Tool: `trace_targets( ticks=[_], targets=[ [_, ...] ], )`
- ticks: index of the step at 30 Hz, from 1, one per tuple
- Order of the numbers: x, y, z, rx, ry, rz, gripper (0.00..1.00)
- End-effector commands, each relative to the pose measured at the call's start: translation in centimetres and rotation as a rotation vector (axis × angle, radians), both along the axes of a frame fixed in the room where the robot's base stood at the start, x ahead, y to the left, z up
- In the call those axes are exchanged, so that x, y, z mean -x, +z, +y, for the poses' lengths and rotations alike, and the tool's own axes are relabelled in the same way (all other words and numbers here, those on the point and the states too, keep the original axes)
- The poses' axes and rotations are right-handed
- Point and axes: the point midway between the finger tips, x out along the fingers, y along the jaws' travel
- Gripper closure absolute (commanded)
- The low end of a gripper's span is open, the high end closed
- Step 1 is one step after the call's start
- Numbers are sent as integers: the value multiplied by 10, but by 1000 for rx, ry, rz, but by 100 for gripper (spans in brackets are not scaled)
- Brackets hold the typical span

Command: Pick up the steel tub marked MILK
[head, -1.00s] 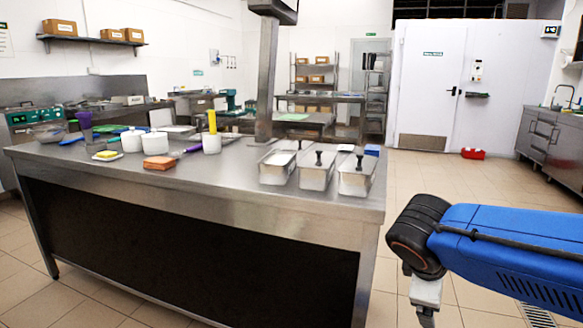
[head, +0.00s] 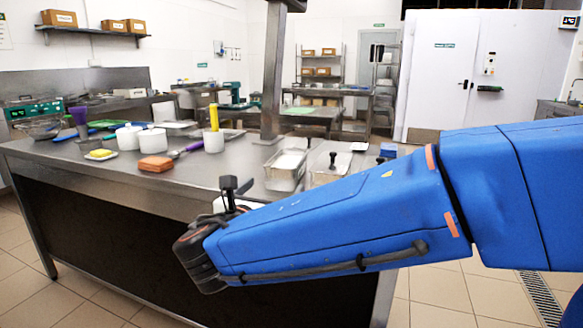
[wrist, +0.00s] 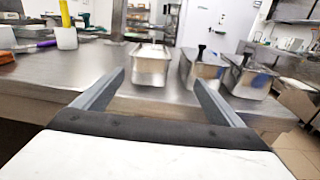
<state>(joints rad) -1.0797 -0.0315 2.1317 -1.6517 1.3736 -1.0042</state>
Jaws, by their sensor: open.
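Three steel tubs stand in a row at the table's right end. In the wrist view the left tub (wrist: 151,68) is straight ahead between my finger lines, the middle tub (wrist: 207,68) is beyond the right finger, and the right tub (wrist: 250,82) is farther right. No MILK marking is readable. In the head view the left tub (head: 284,170) and middle tub (head: 325,172) show partly; my blue arm hides the rest. The middle and right tubs have dark upright knobs or handles. My gripper (wrist: 158,76) is open and empty, short of the left tub.
The steel table (head: 110,180) has white pots (head: 152,141), an orange block (head: 155,164), a yellow sponge-like piece (head: 100,153) and a yellow-handled tool (head: 214,118) on its left part. A steel post (head: 272,85) rises behind the tubs. Bare tabletop lies left of them.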

Motion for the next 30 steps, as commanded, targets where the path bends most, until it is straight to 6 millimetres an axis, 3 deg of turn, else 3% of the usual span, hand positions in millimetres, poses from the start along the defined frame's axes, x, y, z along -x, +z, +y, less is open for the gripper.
trace_targets(
  ticks=[1,5,24,30],
  targets=[
    [2,2,10,20,17,-9,9],
    [-2,5,17,41,31,-22,9],
    [-95,4,-8,40,28,-21,9],
    [-113,4,-12,38,30,-21,9]
  ],
)
